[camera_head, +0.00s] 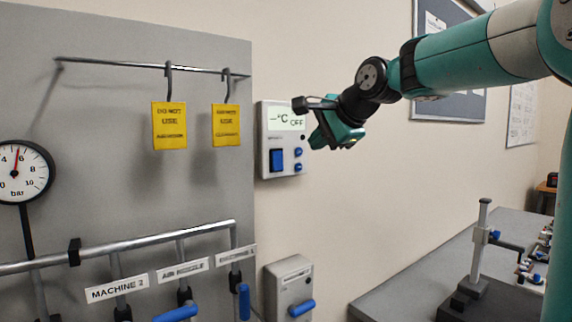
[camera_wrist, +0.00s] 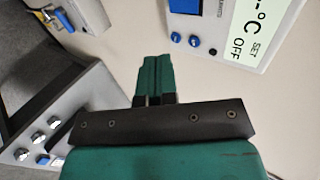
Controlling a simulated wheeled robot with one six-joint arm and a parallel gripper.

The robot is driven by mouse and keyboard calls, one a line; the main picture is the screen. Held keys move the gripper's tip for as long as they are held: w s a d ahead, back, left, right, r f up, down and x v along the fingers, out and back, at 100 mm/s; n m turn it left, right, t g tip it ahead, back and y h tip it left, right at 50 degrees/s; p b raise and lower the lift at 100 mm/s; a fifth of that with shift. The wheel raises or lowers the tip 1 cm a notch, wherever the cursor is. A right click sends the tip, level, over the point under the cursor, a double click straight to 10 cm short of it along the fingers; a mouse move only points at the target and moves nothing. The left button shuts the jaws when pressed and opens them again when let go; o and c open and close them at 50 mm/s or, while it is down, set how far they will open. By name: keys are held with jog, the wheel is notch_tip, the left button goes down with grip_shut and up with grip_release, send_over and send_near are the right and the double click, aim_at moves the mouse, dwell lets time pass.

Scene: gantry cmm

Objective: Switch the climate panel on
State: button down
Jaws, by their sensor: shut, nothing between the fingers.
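The climate panel (camera_head: 267,125) is a white box on the wall, with a display (camera_head: 284,119) reading "–°C" and "OFF". Below the display are a large blue switch (camera_head: 277,160) and two small blue buttons (camera_head: 298,160). In the wrist view the panel (camera_wrist: 266,57) is at the upper right, with the two small buttons (camera_wrist: 186,39) showing and the large switch cut off by the top edge. My gripper (camera_head: 318,142) is just right of the panel in the head view. Its teal fingers (camera_wrist: 154,72) are shut and empty, apart from the buttons in the wrist view.
Yellow tags (camera_head: 169,126) hang from a rail left of the panel. A grey box with a blue handle (camera_head: 300,308) is below it. A pressure gauge (camera_head: 20,172) and labelled pipes are at left. A bench (camera_head: 400,285) with a stand is at lower right. The wall between is bare.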

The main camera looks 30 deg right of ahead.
jog(key=shift+w, duration=0.1)
jog(key=p, duration=0.5)
send_near(279, 161)
jog(key=w+f, duration=0.4)
jog(key=f, duration=0.1)
jog(key=shift+w+a+f, duration=0.15)
jog(key=shift+f, duration=0.05)
jog(key=shift+w+f+p, duration=0.25)
jog(key=shift+w+p, duration=0.2)
jog(key=shift+w, duration=0.2)
jog(key=shift+w, duration=0.2)
jog(key=shift+r+p, duration=0.55)
jog(key=shift+r, duration=0.4)
